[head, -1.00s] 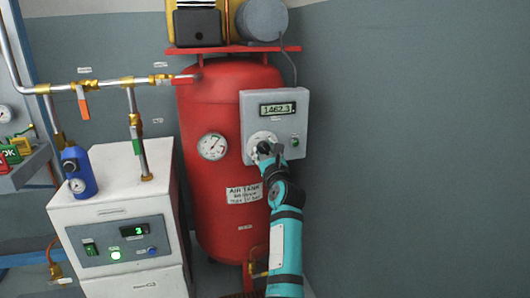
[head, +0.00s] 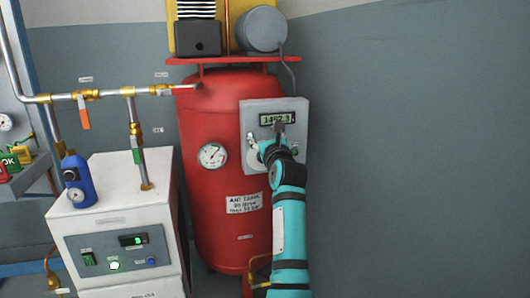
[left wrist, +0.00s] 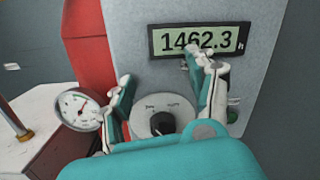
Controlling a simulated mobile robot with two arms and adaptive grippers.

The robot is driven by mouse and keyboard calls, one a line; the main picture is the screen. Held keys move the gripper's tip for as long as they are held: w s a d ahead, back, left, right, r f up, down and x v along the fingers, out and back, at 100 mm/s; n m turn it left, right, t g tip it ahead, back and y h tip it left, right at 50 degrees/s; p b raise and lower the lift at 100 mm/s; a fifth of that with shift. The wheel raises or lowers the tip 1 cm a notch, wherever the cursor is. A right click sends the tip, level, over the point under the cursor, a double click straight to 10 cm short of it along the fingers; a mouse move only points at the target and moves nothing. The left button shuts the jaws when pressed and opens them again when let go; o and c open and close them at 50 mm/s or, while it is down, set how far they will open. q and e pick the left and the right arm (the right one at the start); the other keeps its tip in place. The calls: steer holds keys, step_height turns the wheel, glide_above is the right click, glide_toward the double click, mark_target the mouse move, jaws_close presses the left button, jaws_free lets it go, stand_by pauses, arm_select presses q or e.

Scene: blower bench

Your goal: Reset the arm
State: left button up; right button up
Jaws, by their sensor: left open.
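My left arm is teal and reaches up to the grey control box (head: 300,106) on the red air tank (head: 222,225). My left gripper (head: 281,130) is in front of the box and hides its dial in the head view. In the left wrist view the gripper (left wrist: 165,80) is open and empty, its two fingers apart. The round dial with a black knob (left wrist: 162,123) shows between and below the fingertips. The display (left wrist: 198,39) above reads 1462.3. My right gripper is in neither view.
A white gauge (head: 212,156) is on the tank, left of the box. A white cabinet (head: 112,215) with a blue canister (head: 78,180) stands at left, under pipes with an orange-handled valve (head: 84,112). The grey wall at right is bare.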

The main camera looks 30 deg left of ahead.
arm_select(q)
steer(key=shift+r, duration=1.05)
